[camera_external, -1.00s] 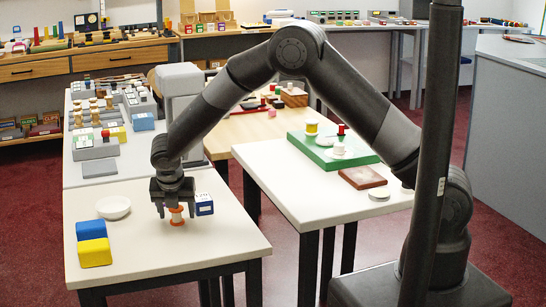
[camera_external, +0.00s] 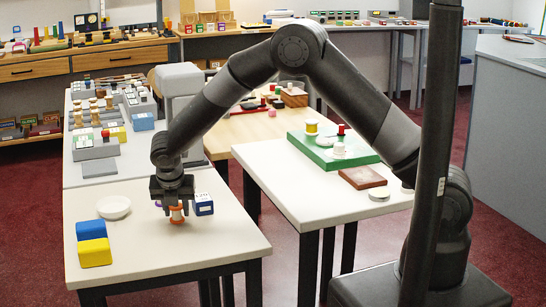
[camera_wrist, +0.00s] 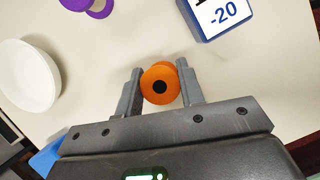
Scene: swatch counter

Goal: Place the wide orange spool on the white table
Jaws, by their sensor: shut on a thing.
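The orange spool (camera_external: 177,216) is between the fingers of my gripper (camera_external: 176,205), low over the near left pale table (camera_external: 140,255). In the wrist view, the orange spool (camera_wrist: 160,86) shows its round end with a dark centre. The fingers of my gripper (camera_wrist: 160,92) press on it from both sides. I cannot tell whether its lower end still touches the table. A white table (camera_external: 290,190) stands to the right, with a gap between it and the near left table.
A blue box (camera_external: 203,205) marked -20 is close beside the spool. A purple spool (camera_wrist: 90,6), a white bowl (camera_external: 113,207), and blue (camera_external: 91,230) and yellow (camera_external: 94,252) blocks are nearby. The white table holds a green board (camera_external: 322,155) and a brown block (camera_external: 362,178); its near left part is clear.

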